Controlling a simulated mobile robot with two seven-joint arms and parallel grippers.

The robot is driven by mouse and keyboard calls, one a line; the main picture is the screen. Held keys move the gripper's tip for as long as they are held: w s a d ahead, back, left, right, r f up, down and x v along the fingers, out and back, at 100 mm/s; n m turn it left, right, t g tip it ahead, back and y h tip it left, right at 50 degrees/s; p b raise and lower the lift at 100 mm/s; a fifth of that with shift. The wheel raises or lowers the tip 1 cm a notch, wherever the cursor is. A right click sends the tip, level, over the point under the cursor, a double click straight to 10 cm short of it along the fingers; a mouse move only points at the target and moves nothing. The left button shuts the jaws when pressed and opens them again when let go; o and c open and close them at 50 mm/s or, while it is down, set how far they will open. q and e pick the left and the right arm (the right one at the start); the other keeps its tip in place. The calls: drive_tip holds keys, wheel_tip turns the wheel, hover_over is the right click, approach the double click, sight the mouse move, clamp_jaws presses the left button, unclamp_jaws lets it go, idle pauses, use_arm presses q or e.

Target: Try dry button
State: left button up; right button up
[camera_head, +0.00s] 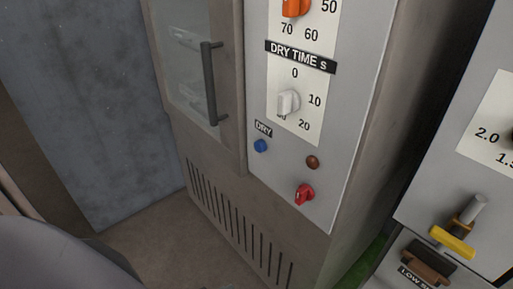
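The blue dry button (261,145) sits low on the light grey front panel (340,110) of a tall cabinet, just below a small black label reading DRY (264,129). Nothing touches or covers the button. Neither of my grippers shows in the head view.
The panel also has a white DRY TIME knob (288,102), an orange knob (295,7), a brown-red round part (313,162) and a red switch (304,193). A glass door with a dark handle (209,84) is left of it. Another panel with a yellow lever (452,243) stands at right.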

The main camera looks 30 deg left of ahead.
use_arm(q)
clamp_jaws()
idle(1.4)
